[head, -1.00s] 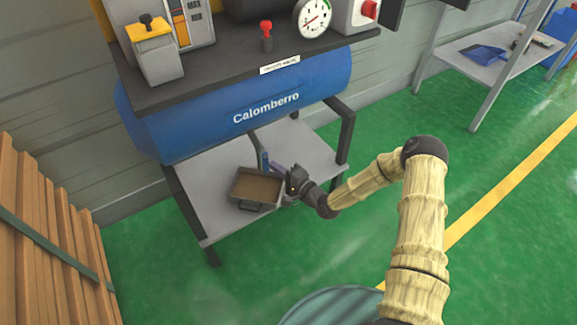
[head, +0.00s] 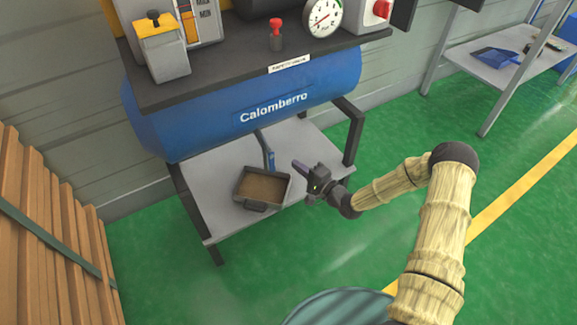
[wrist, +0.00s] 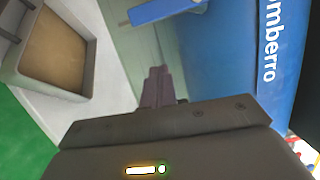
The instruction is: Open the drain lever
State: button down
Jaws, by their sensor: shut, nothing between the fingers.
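The drain lever (head: 270,160) is a blue bar on a thin pipe under the blue tank marked Calomberro (head: 235,105). In the head view it hangs downward, just above the tray. In the wrist view part of the blue lever (wrist: 160,11) shows at the top, ahead of my fingers. My gripper (head: 297,166) is shut and empty, a short way right of the lever and apart from it. Its closed purple-grey fingers (wrist: 157,78) show in the wrist view, pointing toward the lever.
A grey tray with a brown inside (head: 240,187) sits on the grey lower shelf (head: 207,196) below the lever. A dark table leg (head: 354,135) stands right of the tank. Wooden planks (head: 40,225) are at the left.

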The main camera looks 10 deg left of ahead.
jog(key=p+v, duration=0.1)
jog(key=v, duration=0.7)
jog(key=shift+s+a+r+p, duration=0.15)
jog(key=shift+s+r+p, duration=0.05)
jog(key=shift+s+p, duration=0.15)
jog(key=shift+w, duration=0.1)
